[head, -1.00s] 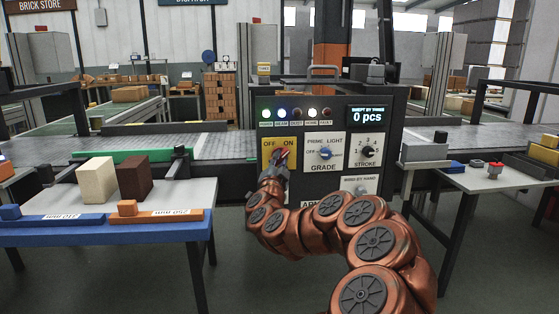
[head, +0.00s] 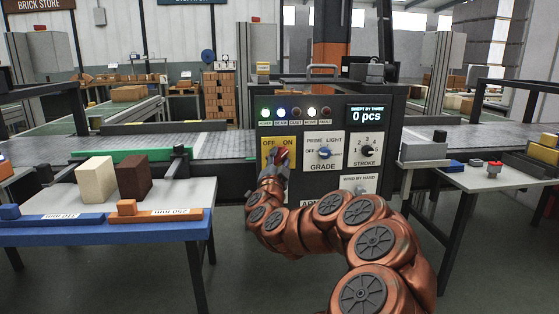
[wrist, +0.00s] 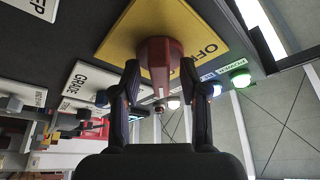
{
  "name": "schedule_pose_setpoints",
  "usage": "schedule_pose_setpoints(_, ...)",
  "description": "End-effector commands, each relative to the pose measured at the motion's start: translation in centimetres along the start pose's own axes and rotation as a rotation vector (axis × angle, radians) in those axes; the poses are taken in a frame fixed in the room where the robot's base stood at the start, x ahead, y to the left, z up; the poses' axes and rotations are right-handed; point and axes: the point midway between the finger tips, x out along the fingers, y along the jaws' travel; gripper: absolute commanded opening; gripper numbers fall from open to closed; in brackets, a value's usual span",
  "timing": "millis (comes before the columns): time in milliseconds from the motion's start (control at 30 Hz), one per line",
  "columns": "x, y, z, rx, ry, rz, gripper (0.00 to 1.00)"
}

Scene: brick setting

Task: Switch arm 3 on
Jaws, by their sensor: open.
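The control panel (head: 300,117) carries a yellow OFF/ON plate (head: 267,148) with a red switch knob (head: 283,154). In the head view my gripper (head: 277,165) is at this plate and partly covers the knob. In the wrist view the red knob (wrist: 160,52) stands between the two fingers of my open gripper (wrist: 160,70), one finger on each side. I cannot tell whether the fingers touch it. The knob's exact setting is hard to read behind the gripper. The panel's display (head: 367,113) reads 0 pcs.
Right of the plate are the GRADE selector (head: 324,152), the STROKE dial (head: 368,150) and a lower hand control plate (head: 360,184). Green, blue and white lamps are lit above. A table with blocks (head: 95,183) stands left, another table (head: 480,178) right.

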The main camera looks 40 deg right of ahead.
Motion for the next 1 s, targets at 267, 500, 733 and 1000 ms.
schedule_pose_setpoints(267, -1.4, 0.0, 0.0, 0.0, -0.001, 0.0, 0.44)
schedule_pose_setpoints(500, -4.1, 0.0, 0.0, 0.0, -0.002, -0.001, 0.44)
schedule_pose_setpoints(733, -6.3, 0.0, 0.0, 0.0, -0.002, -0.001, 0.44)
schedule_pose_setpoints(1000, -7.4, 0.1, -0.1, 0.0, 0.002, 0.0, 0.44)
